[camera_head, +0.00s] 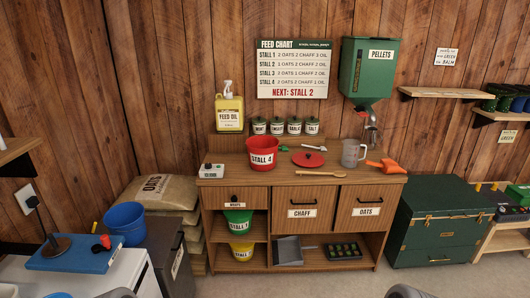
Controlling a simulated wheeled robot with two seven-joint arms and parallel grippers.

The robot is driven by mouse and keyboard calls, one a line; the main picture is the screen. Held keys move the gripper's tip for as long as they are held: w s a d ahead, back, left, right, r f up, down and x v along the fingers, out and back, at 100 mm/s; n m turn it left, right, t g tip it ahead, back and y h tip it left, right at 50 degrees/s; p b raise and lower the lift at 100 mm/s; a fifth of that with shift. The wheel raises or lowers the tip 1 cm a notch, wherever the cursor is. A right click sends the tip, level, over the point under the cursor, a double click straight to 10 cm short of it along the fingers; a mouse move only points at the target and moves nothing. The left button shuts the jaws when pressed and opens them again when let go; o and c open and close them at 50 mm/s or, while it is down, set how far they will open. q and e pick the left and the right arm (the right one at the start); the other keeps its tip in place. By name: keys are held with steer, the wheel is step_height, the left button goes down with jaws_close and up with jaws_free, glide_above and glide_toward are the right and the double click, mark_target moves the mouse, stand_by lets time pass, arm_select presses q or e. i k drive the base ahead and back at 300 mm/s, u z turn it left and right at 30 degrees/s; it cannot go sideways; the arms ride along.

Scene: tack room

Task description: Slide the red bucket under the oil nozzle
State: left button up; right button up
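The red bucket (263,157), labelled STALL 4, stands upright on the wooden counter (235,178), left of its middle. A yellow FEED OIL container (229,114) with a white pump head (227,88) is on the wall to the left of the bucket and higher. The pump head's spout is small, and its exact outlet is hard to make out. The bucket stands to the right of the spot below the oil container. Neither gripper is clearly in view; only grey rounded parts of mine show at the bottom edge.
A small white-and-grey box (211,170) sits on the counter below the oil container, left of the bucket. A green scoop (283,148), red lid (308,159), wooden spoon (320,174), clear jug (352,153) and orange scoop (386,166) lie to the right. Several green canisters stand behind.

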mark_target(263, 150)
steer(key=z, duration=0.3)
steer(key=i, duration=1.15)
steer(key=z, duration=0.2)
